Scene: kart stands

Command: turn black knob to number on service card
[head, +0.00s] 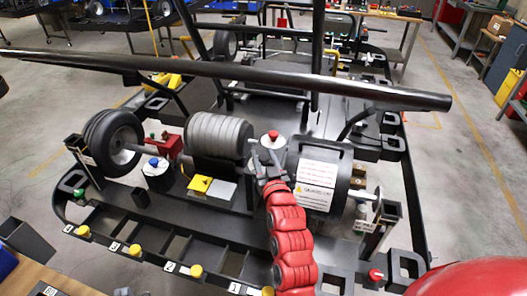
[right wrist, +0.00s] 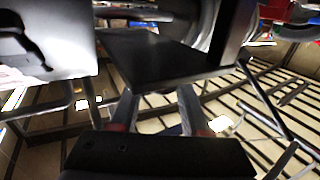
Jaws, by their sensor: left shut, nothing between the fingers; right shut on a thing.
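My right gripper (head: 265,168), at the end of the red segmented arm, is over the middle of the black kart stand. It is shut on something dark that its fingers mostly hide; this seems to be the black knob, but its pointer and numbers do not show. In the right wrist view, the fingers (right wrist: 162,112) reach under a black plate (right wrist: 155,60). A white printed card (head: 316,186) with a yellow warning mark is on the black drum right of the gripper. Its text is too small to read. My left gripper is not in view.
A red knob on a white dial (head: 269,143) stands just beyond the gripper. A grey ribbed roller (head: 218,135), a blue-topped box (head: 158,175) and a tyre (head: 113,141) are further left. A long black bar (head: 240,75) crosses above. Yellow knobs line the front rail.

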